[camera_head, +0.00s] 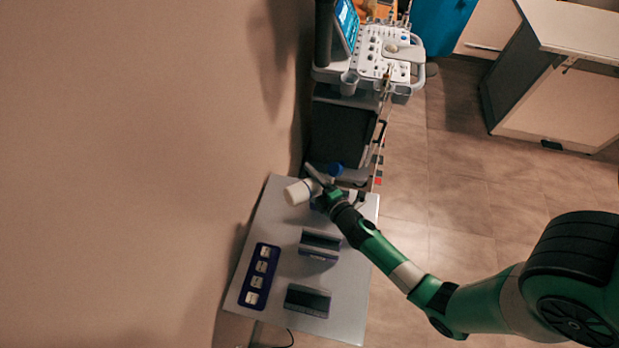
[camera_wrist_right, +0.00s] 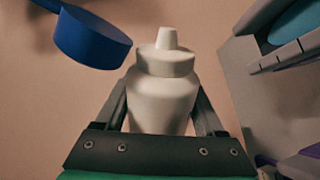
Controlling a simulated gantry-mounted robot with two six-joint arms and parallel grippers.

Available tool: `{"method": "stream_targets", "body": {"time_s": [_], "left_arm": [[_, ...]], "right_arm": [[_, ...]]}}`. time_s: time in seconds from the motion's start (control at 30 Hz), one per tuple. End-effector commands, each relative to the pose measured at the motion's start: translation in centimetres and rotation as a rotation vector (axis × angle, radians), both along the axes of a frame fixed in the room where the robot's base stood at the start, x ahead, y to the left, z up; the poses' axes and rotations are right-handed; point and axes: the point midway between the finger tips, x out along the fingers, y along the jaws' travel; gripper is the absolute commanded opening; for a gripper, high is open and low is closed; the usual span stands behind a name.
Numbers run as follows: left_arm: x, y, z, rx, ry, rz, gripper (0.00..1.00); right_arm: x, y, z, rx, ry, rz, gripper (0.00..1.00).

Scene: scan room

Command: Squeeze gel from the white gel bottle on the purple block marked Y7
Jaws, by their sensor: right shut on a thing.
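The white gel bottle (camera_head: 298,192) is held sideways above the back of the grey table in the head view. In the right wrist view, the bottle (camera_wrist_right: 162,98) stands between the two fingers with its nozzle pointing away from the wrist. My right gripper (camera_head: 316,182) is shut on it. My left gripper is not in view.
A dark blue tray (camera_head: 247,297) with several small white pieces lies at the table's left. A blue round part (camera_head: 335,169) is close behind the gripper; a blue disc (camera_wrist_right: 92,38) shows in the wrist view. An ultrasound machine (camera_head: 385,52) stands behind the table (camera_head: 347,323).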

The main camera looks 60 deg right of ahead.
Motion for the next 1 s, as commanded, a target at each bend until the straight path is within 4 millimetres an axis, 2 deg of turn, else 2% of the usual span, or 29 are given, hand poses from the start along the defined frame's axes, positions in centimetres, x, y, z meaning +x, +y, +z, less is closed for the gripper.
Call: {"method": "stream_targets", "body": {"time_s": [0.13,0.2,0.37,0.4,0.6,0.8,1.0], "left_arm": [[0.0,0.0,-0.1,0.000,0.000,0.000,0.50],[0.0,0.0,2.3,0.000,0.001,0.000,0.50],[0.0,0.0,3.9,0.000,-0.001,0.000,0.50],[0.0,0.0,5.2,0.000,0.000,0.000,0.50],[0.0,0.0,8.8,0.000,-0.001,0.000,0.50],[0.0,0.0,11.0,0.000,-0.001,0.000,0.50],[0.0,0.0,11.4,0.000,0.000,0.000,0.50]], "right_arm": [[0.2,0.3,0.6,-0.258,0.154,0.004,0.51],[-0.7,-1.2,2.6,-0.414,0.256,-0.004,0.51],[-2.3,-3.8,4.4,-0.783,0.484,-0.004,0.51],[-2.3,-3.7,6.0,-0.837,0.514,-0.002,0.51],[-2.8,-4.7,11.2,-1.150,0.705,-0.003,0.51],[-3.3,-5.5,15.1,-1.416,0.869,-0.004,0.51],[-3.5,-5.8,16.3,-1.523,0.935,-0.002,0.51]]}}
